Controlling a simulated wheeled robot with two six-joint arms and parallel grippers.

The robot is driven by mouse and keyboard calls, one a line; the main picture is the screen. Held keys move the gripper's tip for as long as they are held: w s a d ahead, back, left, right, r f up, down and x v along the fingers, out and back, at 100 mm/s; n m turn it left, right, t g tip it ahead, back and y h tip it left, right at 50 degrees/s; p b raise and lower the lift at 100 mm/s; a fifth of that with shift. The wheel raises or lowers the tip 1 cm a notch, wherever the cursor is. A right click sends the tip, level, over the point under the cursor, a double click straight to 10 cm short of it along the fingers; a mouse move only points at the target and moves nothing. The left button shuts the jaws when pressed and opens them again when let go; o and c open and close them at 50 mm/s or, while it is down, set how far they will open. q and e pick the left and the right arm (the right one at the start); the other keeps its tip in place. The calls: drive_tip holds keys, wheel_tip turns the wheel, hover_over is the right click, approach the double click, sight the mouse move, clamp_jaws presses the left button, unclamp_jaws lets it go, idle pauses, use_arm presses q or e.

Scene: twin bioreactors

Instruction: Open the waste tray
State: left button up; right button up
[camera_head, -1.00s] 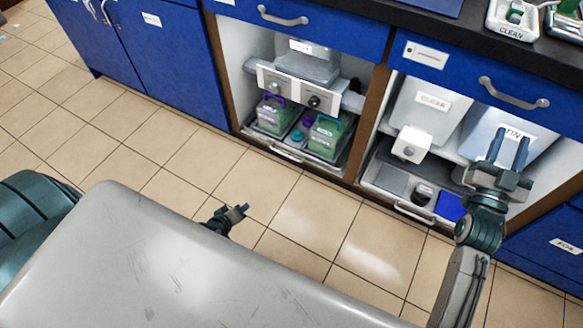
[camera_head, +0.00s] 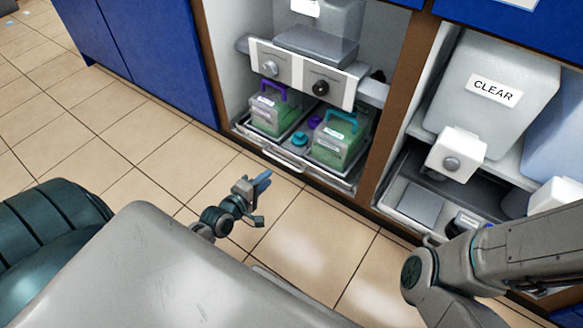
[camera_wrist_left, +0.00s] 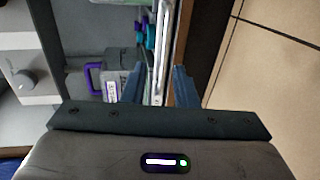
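A low tray (camera_head: 243,125) stands in the bottom of the left open cabinet bay, with a pale bar handle (camera_head: 284,160) along its front. It holds green-filled containers, one with a purple handle (camera_head: 270,115) and one with a teal handle (camera_head: 338,142). I cannot read a waste label. My left gripper (camera_head: 261,182) is open and empty in front of the tray, just short of the handle. In the left wrist view its two blue fingers (camera_wrist_left: 158,74) are apart, with the pale tray front edge between them in the picture. My right gripper is out of view; only its arm shows.
A white panel with knobs (camera_head: 302,74) sits above the tray. The right bay holds a CLEAR container (camera_head: 492,92), a white dispenser box (camera_head: 456,153) and another low tray. The tiled floor (camera_head: 300,225) in front of the left bay is free.

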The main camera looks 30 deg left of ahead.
sight(286, 163)
use_arm(q)
drive_tip(key=b+x, duration=0.1)
drive_tip(key=x, duration=0.2)
drive_tip(key=b+x, duration=0.2)
drive_tip(key=x, duration=0.2)
drive_tip(key=b+x, duration=0.2)
drive_tip(key=x, duration=0.2)
drive_tip(key=shift+f, duration=0.45)
clamp_jaws()
